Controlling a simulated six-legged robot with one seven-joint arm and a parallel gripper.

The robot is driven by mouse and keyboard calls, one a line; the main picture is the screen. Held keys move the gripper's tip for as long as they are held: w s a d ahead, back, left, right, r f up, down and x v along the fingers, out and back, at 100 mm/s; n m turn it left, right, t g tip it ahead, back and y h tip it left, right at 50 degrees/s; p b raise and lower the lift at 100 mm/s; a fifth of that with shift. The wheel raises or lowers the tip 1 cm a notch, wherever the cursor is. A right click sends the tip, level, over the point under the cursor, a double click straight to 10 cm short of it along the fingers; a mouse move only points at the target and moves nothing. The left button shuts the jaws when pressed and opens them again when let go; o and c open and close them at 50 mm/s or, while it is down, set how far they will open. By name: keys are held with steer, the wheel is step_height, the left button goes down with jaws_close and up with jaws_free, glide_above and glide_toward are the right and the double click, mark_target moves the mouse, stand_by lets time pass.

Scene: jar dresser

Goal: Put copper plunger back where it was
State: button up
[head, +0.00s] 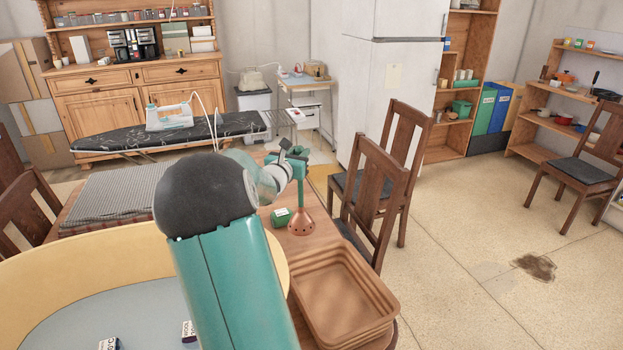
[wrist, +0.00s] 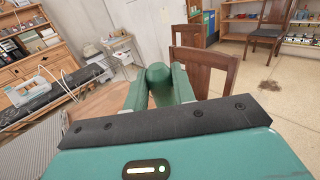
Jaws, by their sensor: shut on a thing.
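The copper plunger (head: 301,222) has a copper bell with small holes and a green upright handle. In the head view its bell is at or just above the wooden table, near the table's right edge; I cannot tell whether it touches. My gripper (head: 298,168) is shut on the top of the handle. In the wrist view the rounded green handle top (wrist: 158,76) sits between my two green fingers. The bell is hidden there.
A small green box (head: 281,217) stands just left of the bell. A brown tray stack (head: 343,297) lies in front on the table. Wooden chairs (head: 375,190) stand close on the right. A large yellow-rimmed tub (head: 60,262) is at the left front.

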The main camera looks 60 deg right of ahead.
steer(key=s+d+f, duration=0.1)
steer(key=d+f, duration=0.5)
steer(key=f, duration=0.3)
steer(key=shift+s+f, duration=0.25)
steer(key=shift+s, duration=0.05)
steer(key=shift+f, duration=0.1)
steer(key=o, duration=1)
steer(key=shift+f, duration=0.1)
glide_toward(301, 191)
steer(key=d+r, duration=0.1)
steer(key=s+d+r, duration=0.1)
steer(key=d+r, duration=0.1)
steer(key=shift+s+d+r, duration=0.15)
steer(key=shift+s+d, duration=0.05)
steer(key=shift+d, duration=0.1)
